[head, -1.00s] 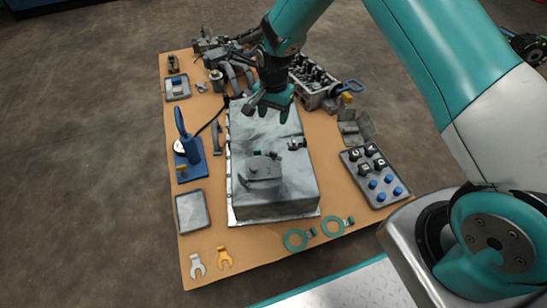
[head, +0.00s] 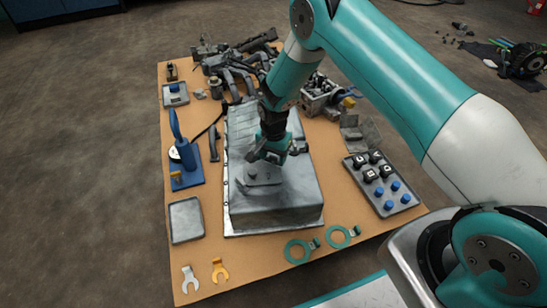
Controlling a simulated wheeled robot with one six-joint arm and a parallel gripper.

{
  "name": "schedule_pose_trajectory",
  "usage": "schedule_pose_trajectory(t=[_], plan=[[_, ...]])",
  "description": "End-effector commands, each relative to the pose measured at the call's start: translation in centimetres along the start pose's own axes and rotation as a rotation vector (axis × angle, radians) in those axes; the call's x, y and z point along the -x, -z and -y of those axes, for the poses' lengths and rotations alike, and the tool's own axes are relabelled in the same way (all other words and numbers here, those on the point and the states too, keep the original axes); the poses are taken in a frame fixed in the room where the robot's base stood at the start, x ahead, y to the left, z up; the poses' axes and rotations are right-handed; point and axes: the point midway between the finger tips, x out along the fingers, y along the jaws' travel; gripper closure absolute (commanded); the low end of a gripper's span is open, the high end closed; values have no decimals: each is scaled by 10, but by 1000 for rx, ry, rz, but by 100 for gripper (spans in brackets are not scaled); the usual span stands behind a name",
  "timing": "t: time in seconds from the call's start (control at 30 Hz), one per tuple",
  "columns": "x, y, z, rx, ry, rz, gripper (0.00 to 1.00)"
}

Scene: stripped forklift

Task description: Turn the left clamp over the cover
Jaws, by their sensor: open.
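A large grey metal housing (head: 283,208) lies in the middle of the bench. A small grey cover (head: 261,176) lies on its top, towards the near left. My gripper (head: 274,157) is open just above the housing, at the far edge of the cover, with nothing seen between its fingers. The gripper hides the spot at the cover's far edge where a small clamp-like part sits, so I cannot tell how the left clamp is turned. Whether a finger touches anything is too small to tell.
A blue press (head: 185,165) and an empty grey tray (head: 186,220) stand left. A tray with black and blue knobs (head: 381,184) is right. Dark engine parts (head: 232,75) crowd the back.

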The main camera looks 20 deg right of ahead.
Motion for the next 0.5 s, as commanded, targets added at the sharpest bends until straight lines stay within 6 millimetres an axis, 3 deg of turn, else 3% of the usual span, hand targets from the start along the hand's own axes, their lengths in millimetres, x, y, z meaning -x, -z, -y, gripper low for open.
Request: schedule_pose_trajectory(t=[0.23,0.43,0.5], plan=[[0,0,0,0,0,0,47],[0,0,0,0,0,0,93],[0,0,0,0,0,0,94]])
